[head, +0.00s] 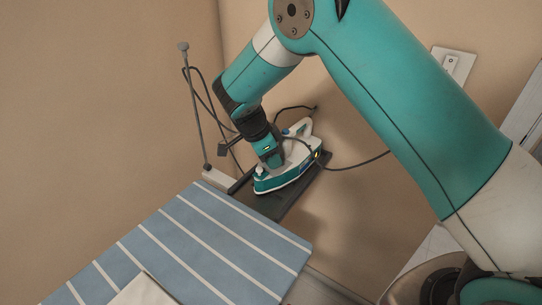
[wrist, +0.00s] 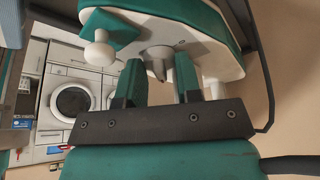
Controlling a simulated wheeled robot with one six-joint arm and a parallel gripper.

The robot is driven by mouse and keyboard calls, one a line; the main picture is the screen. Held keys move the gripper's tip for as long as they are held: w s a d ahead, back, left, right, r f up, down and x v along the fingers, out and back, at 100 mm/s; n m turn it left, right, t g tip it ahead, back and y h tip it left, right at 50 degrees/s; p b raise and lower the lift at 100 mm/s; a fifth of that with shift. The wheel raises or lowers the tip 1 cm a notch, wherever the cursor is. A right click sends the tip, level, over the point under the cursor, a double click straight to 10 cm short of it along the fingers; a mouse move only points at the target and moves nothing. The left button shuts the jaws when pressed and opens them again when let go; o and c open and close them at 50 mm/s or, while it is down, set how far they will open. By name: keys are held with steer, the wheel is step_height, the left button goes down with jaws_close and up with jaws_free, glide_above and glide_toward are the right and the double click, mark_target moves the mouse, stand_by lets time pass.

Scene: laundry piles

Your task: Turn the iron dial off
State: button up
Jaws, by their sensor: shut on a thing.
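The iron (head: 290,177), white with a teal band, sits on a dark rest (head: 270,207) at the far end of the ironing board. My gripper (head: 272,160) reaches down to the top of the iron from above. In the wrist view the iron (wrist: 222,15) fills the top. A grey dial (wrist: 157,55) on its white body lies between the tips of my gripper (wrist: 159,68), which is shut on it. The dial's markings do not show. In the head view the dial is hidden behind my gripper.
The blue-and-white striped ironing board (head: 200,245) lies in front of the iron. A thin upright pole (head: 195,110) and a dark cord (head: 350,165) stand close by. A wall switch plate (head: 453,66) is at right. The wrist view shows a white washing machine (wrist: 72,100).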

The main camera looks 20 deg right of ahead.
steer(key=n+t+b, duration=0.2)
steer(key=n, duration=0.2)
steer(key=shift+s+n, duration=0.15)
steer(key=shift+n, duration=0.25)
steer(key=n+t+y+b, duration=0.1)
steer(key=n, duration=0.3)
steer(key=shift+s+d+b, duration=0.1)
steer(key=shift+d+b, duration=0.05)
steer(key=shift+b, duration=0.25)
steer(key=n+y, duration=0.1)
steer(key=n, duration=0.1)
steer(key=n+t+b, duration=0.1)
steer(key=n, duration=0.2)
steer(key=shift+d+y, duration=0.1)
steer(key=shift+y, duration=0.3)
steer(key=n, duration=0.2)
steer(key=n+y, duration=0.1)
steer(key=n, duration=0.1)
steer(key=shift+d+r+t+y, duration=0.1)
steer(key=shift+t+y, duration=0.2)
steer(key=shift+n, duration=0.3)
steer(key=o, duration=0.9)
